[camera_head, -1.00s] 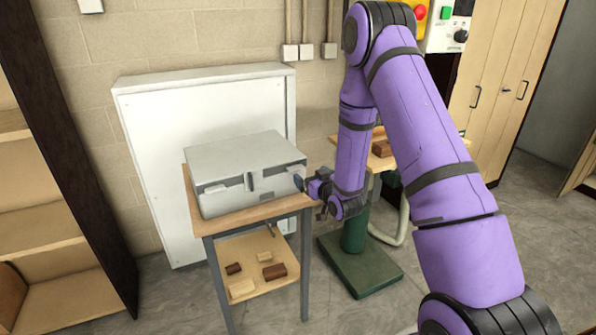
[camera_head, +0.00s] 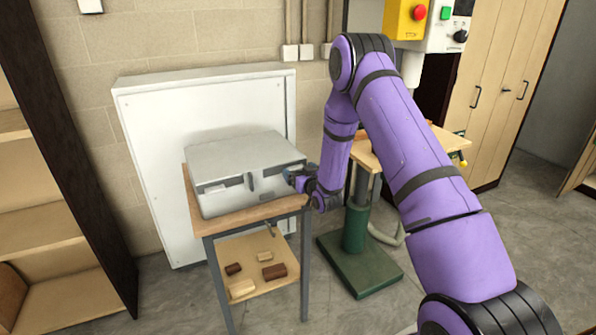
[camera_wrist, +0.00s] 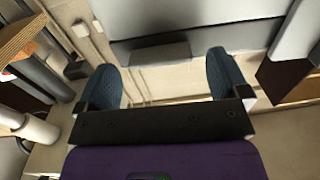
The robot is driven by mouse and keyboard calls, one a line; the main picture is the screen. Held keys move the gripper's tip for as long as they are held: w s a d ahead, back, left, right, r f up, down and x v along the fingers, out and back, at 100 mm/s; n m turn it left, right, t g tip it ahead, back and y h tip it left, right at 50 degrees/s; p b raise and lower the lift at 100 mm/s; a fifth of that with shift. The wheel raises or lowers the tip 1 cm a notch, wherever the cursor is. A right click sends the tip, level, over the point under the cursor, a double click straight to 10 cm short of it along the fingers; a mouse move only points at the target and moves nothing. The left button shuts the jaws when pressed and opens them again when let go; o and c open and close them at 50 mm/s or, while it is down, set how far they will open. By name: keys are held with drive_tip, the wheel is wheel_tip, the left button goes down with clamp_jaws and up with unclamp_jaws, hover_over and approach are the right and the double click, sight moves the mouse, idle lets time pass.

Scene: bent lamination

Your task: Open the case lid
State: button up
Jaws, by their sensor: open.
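The silver-grey case (camera_head: 243,165) sits on a small wooden-topped table (camera_head: 250,214), with its lid shut. Its front face has dark grey latch plates, one of them at the left (camera_head: 218,185). My gripper (camera_head: 293,176) is at the right part of the case's front; whether it touches is too small to tell. In the wrist view my gripper (camera_wrist: 165,82) is open, its two dark blue-grey fingertips apart and nothing between them. A grey plate (camera_wrist: 152,52) on a light grey face (camera_wrist: 195,20), likely the case, lies just beyond the fingertips.
Several wooden blocks (camera_head: 273,271) lie on the table's lower shelf. A white cabinet (camera_head: 160,120) stands close behind the case. A green-based stand (camera_head: 360,265) with a wooden top is to the right. An open shelf unit (camera_head: 50,220) is at the left.

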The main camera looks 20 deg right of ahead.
drive_tip(key=shift+w, duration=0.55)
